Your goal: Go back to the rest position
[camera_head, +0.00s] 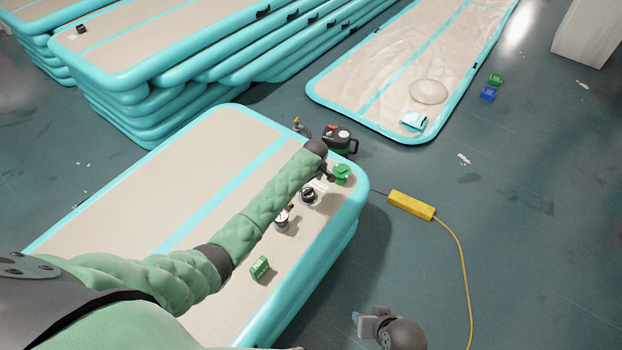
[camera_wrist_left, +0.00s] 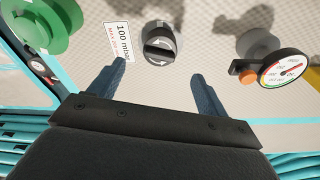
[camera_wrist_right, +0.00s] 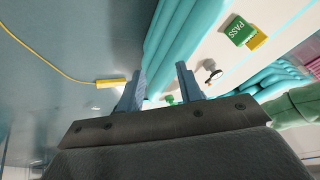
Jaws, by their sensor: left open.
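My left arm reaches from the left over the front inflatable track (camera_head: 170,135). My left gripper (camera_head: 327,174) is mostly hidden by its own wrist in the head view. In the left wrist view its fingers (camera_wrist_left: 162,78) are apart and empty, just short of a grey valve with a black knob (camera_wrist_left: 160,45). The valve also shows in the head view (camera_head: 308,195). My right gripper (camera_head: 360,320) is low, off the track's right side. In the right wrist view its fingers (camera_wrist_right: 158,85) are apart with nothing held between them.
Around my left gripper are a pressure gauge (camera_wrist_left: 288,70), a green cap (camera_wrist_left: 45,25) and a "100 mbar" label (camera_wrist_left: 122,42). A green PASS block (camera_head: 260,268) sits on the track. A black pump (camera_head: 340,138) stands behind. A yellow box (camera_head: 411,205) with a cable lies on open floor.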

